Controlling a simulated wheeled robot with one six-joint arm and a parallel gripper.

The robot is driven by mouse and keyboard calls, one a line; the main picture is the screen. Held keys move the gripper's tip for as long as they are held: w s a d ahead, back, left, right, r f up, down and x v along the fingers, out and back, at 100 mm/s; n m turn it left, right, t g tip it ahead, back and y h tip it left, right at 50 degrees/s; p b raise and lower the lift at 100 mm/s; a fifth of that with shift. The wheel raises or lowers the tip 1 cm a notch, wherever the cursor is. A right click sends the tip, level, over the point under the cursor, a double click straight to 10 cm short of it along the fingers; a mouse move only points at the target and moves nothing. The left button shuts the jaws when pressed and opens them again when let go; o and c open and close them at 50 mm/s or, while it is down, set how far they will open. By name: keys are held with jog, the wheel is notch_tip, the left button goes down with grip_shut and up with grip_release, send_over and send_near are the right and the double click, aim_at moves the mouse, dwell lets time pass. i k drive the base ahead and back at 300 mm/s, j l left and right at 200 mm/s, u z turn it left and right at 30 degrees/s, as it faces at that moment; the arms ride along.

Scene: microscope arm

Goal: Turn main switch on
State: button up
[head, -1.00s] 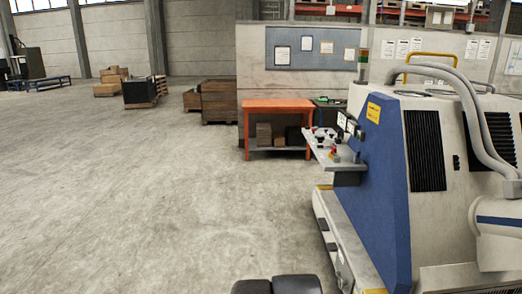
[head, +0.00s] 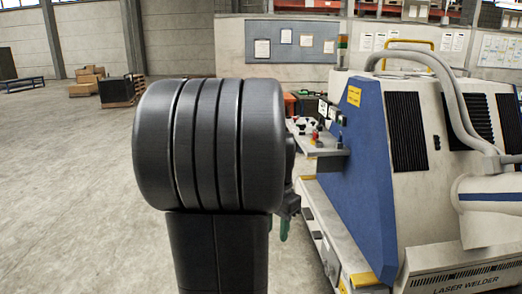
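I cannot make out for certain which part is the main switch. The large blue and white machine, marked LASER WELDER (head: 425,210), stands at the right. Small dark controls (head: 338,134) and white labels sit on the edge of its blue panel (head: 365,185), too small to identify. A grey shelf (head: 320,147) with small red and white parts juts out from the panel. My own dark arm fills the middle. Part of my gripper (head: 285,227) shows behind it as a green-tipped piece, left of the machine. Most of the gripper is hidden.
Open concrete floor (head: 70,190) lies at the left. Boxes (head: 88,80) and a dark crate (head: 120,90) stand far back. A notice board (head: 290,43) hangs on the rear wall. The machine's low base (head: 325,225) sticks out at its front. Thick hoses (head: 450,90) run over its top.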

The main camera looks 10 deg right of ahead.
aim_at(315, 135)
jog(key=i, duration=1.3)
jog(key=i+z, duration=0.2)
jog(key=i, duration=0.65)
jog(key=i+j+z, duration=0.2)
jog(key=i, duration=0.6)
jog(key=i+l+z, duration=0.15)
jog(key=i+z, duration=0.3)
jog(key=i, duration=0.35)
jog(key=i+j+z, duration=0.1)
jog(key=i+z, duration=0.4)
jog(key=i, duration=0.25)
